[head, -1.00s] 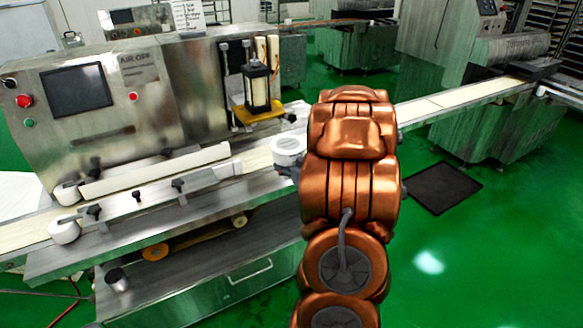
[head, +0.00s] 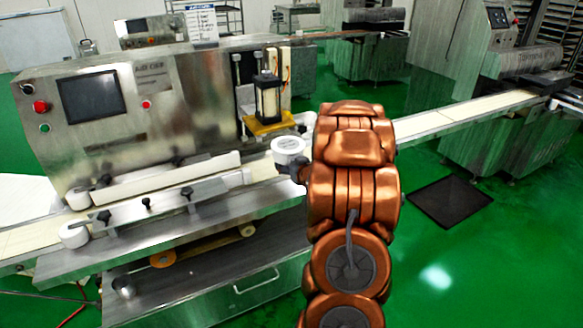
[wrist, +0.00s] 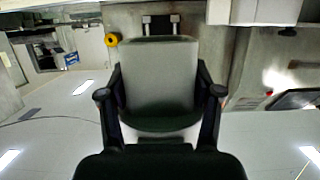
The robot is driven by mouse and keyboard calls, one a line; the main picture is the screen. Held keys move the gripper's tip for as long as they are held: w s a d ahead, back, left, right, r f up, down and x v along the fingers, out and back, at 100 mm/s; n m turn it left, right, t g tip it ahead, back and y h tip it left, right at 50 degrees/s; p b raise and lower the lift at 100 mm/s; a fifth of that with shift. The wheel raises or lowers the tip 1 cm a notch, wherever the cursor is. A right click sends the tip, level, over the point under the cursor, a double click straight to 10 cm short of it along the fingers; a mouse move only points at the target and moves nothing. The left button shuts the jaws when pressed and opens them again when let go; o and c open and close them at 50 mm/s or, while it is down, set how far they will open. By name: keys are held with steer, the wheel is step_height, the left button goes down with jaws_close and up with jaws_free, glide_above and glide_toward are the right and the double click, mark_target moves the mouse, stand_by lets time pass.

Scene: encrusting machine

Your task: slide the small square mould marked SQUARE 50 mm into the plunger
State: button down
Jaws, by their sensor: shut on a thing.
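My gripper (wrist: 160,94) is shut on a pale round-sided block, which I take to be the mould (wrist: 160,75). In the head view the mould (head: 289,145) looks like a short white cylinder with a greyish top, held upright at the tip of my gripper (head: 292,170). Any marking on it is too small to read. The plunger (head: 268,97), a dark-framed clear cylinder, stands on the machine above a yellow plate (head: 263,125). The mould is apart from it, lower and slightly right in the picture. My arm hides most of the gripper in the head view.
The steel machine with a screen (head: 91,95) fills the left. A pale conveyor belt (head: 465,112) runs behind my arm to the right. White guide rails (head: 165,178) and a white roller (head: 74,234) lie on the machine's front. The green floor at right is clear except for a dark mat (head: 450,200).

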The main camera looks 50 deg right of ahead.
steer(key=w+d+p, duration=0.1)
steer(key=w+d, duration=0.1)
steer(key=w, duration=0.4)
steer(key=shift+r, duration=0.2)
stand_by(0.4)
steer(key=shift+w+d, duration=0.1)
steer(key=shift+w, duration=0.2)
stand_by(0.9)
steer(key=shift+w+d, duration=0.1)
steer(key=shift+w, duration=0.15)
steer(key=shift+w+d+p, duration=0.15)
steer(key=shift+w+p, duration=0.2)
stand_by(0.4)
steer(key=shift+w+d, duration=0.1)
steer(key=shift+w, duration=0.15)
steer(key=shift+w+d+p, duration=0.3)
steer(key=shift+w+p, duration=0.1)
steer(key=shift+w, duration=0.45)
stand_by(0.9)
steer(key=shift+w+d, duration=0.15)
steer(key=shift+w, duration=0.2)
steer(key=shift+w+d+p, duration=0.25)
steer(key=shift+w+p, duration=0.15)
steer(key=shift+w, duration=0.3)
steer(key=shift+w+d+p, duration=0.2)
steer(key=shift+w+p, duration=0.15)
steer(key=shift+w, duration=0.35)
stand_by(0.8)
